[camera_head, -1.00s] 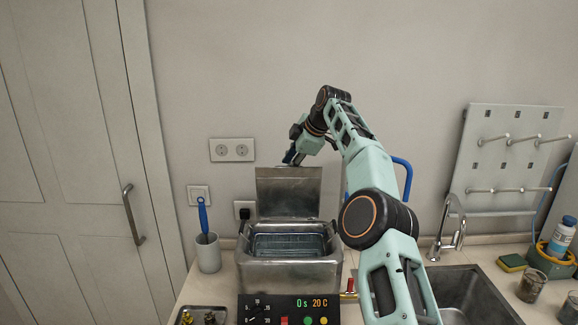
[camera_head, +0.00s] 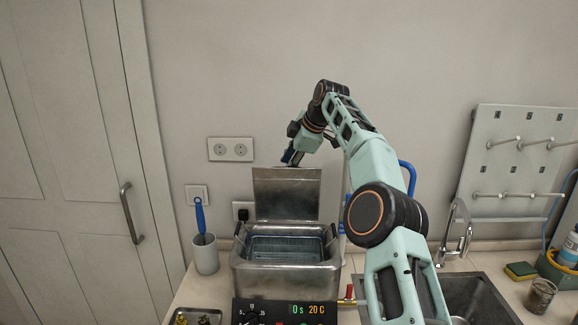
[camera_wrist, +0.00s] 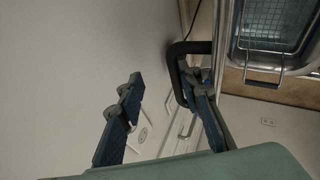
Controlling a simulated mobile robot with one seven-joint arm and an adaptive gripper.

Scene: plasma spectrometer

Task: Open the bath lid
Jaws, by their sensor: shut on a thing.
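The metal bath (camera_head: 286,276) stands on the counter with its top uncovered, and a wire basket (camera_head: 286,246) sits inside. Its lid (camera_head: 287,195) stands roughly upright along the back edge. My gripper (camera_head: 291,157) is at the lid's top edge, coming from behind and above; the head view hardly shows the fingers. The basket also shows at the wrist view's top right (camera_wrist: 268,22).
A control panel (camera_head: 290,312) fronts the bath. A cup with a blue brush (camera_head: 205,255) stands left, a small tray (camera_head: 197,315) front left. The sink (camera_head: 480,300), tap (camera_head: 460,230) and peg board (camera_head: 515,150) are right. Wall sockets (camera_head: 230,149) are behind.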

